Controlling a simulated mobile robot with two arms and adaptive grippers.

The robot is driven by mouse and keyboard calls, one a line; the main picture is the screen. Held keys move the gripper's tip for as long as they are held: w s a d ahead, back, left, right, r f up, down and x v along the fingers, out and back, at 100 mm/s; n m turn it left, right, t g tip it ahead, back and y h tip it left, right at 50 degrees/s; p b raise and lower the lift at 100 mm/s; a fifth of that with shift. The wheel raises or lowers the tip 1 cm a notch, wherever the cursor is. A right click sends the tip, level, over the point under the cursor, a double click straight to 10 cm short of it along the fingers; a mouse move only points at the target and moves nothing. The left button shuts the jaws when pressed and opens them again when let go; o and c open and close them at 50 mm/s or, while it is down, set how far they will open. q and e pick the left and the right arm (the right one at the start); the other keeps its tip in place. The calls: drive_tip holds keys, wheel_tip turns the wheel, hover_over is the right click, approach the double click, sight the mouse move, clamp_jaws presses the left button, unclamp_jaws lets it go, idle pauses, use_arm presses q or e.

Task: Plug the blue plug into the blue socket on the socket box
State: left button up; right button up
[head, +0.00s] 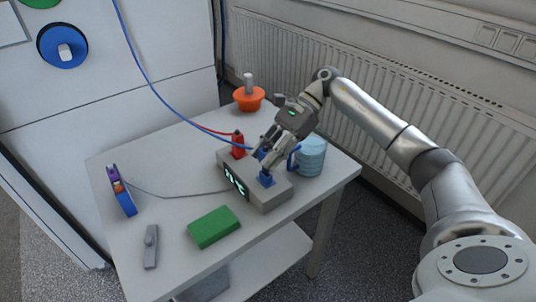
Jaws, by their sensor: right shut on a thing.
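The grey socket box (270,201) sits on the white table, with a dark display of white symbols on its front. A red plug (238,146) stands upright on its far left part, with a red cable. A blue piece, seemingly the blue socket (266,181), shows on its near right part. My right gripper (264,161) is over the box, shut on the blue plug (259,155). My fingers mostly hide the plug, and I cannot tell whether it touches the socket. The blue cable (150,75) runs from the upper left to my gripper. My left gripper is out of view.
A light-blue mug (311,156) stands close right of the box. An orange pot (249,99) is behind. A green block (213,227), a grey tool (151,246) and a blue-and-purple item (122,192) lie left and in front. A radiator (440,125) lines the wall.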

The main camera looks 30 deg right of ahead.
idle(0.4)
drive_tip(key=shift+b, duration=0.3)
drive_tip(key=shift+b, duration=0.5)
idle(0.4)
drive_tip(key=shift+f, duration=0.2)
drive_tip(key=shift+f+b, duration=0.6)
drive_tip(key=shift+b, duration=0.2)
idle(0.6)
drive_tip(key=shift+b, duration=0.35)
idle(0.5)
drive_tip(key=shift+f+b, duration=0.55)
